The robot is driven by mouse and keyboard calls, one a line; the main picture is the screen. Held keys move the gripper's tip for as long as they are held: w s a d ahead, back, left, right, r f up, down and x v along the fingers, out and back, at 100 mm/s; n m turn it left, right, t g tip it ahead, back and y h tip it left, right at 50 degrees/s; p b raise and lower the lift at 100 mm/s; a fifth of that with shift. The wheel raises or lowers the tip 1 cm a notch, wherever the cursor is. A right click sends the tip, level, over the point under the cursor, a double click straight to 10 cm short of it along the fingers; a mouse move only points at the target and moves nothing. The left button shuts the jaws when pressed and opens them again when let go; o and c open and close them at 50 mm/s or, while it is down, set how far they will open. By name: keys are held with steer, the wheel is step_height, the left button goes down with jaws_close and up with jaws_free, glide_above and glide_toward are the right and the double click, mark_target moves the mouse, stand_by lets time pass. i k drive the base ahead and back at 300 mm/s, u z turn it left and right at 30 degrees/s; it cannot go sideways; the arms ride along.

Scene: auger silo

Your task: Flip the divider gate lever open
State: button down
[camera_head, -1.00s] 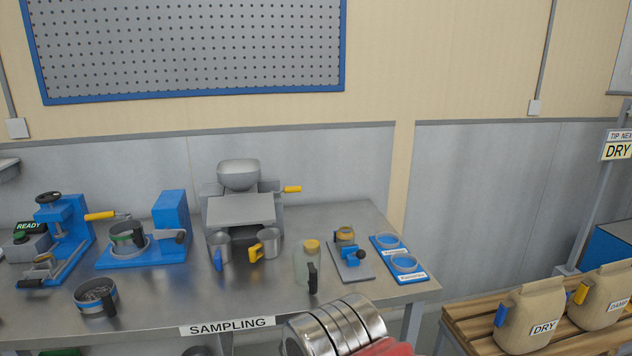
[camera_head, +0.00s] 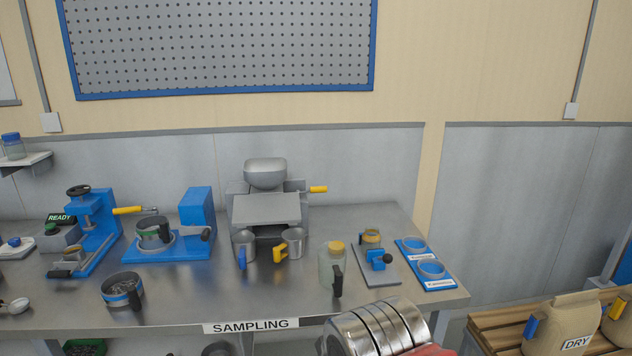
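The divider (camera_head: 266,208) is a grey metal unit with a rounded hopper (camera_head: 265,173) on top and a sloped front plate. It stands toward the back of the steel bench. A lever with a yellow handle (camera_head: 318,189) sticks out sideways from its right side, roughly level. Two metal cups stand at its front: one with a blue handle (camera_head: 243,248) and one with a yellow handle (camera_head: 291,243). A banded metal part of my arm shows at the bottom edge, right of centre, well below and in front of the lever. My gripper's fingers are not visible.
Left of the divider stand a blue device (camera_head: 197,218) and a blue press (camera_head: 85,226) with its own yellow-handled lever. A jar with a yellow lid (camera_head: 332,266) and blue-rimmed dishes (camera_head: 430,268) stand to the right. A bowl (camera_head: 122,291) sits near the front edge.

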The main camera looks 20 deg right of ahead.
mark_target(320, 188)
steer(key=u, duration=0.05)
steer(key=i, duration=0.95)
steer(key=z, duration=0.1)
